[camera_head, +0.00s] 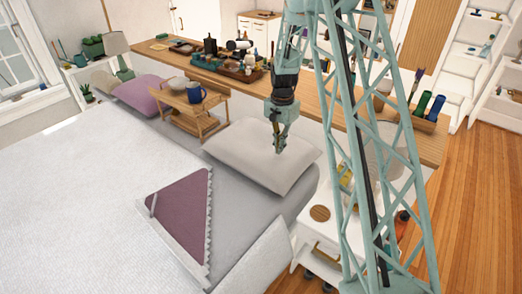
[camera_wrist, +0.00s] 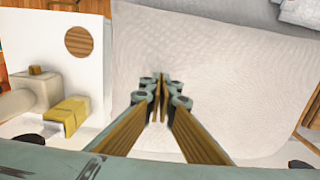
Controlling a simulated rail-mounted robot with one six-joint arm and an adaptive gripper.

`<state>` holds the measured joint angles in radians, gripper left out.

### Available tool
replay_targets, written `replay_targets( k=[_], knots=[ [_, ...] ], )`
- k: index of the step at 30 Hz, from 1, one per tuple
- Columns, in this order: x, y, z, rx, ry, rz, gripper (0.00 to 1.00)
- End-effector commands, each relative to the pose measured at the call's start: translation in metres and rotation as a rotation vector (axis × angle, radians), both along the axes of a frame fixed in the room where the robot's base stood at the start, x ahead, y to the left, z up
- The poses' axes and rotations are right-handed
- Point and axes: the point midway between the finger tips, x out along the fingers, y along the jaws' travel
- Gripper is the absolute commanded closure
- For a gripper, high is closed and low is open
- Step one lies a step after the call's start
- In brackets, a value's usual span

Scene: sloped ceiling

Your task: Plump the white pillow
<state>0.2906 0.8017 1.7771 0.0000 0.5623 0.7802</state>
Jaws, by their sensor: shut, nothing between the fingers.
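The white pillow (camera_head: 245,160) lies on the bed at the end near the long wooden shelf. It looks full and smooth. In the wrist view the white pillow (camera_wrist: 225,70) fills the middle and right. My gripper (camera_head: 279,148) is above the pillow, near its upper right part. In the wrist view my gripper (camera_wrist: 160,82) has its fingertips together over the pillow, with nothing between them. I cannot tell whether the tips touch the cloth.
A wooden tray stand (camera_head: 188,108) with a blue mug (camera_head: 195,92) stands left of the pillow. A purple pillow (camera_head: 142,94) lies beyond it. A white bedside table (camera_head: 325,235) stands to the right; it also shows in the wrist view (camera_wrist: 55,22). The crowded shelf (camera_head: 300,103) runs behind.

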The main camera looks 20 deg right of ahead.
Motion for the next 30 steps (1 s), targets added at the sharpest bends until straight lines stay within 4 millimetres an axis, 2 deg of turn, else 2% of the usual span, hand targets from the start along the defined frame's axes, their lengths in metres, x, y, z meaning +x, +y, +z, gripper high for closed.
replay_targets(
  k=[30],
  knots=[
    [-0.0003, 0.0001, -0.0086, 0.000, 0.001, 0.000, 1.00]
  ],
)
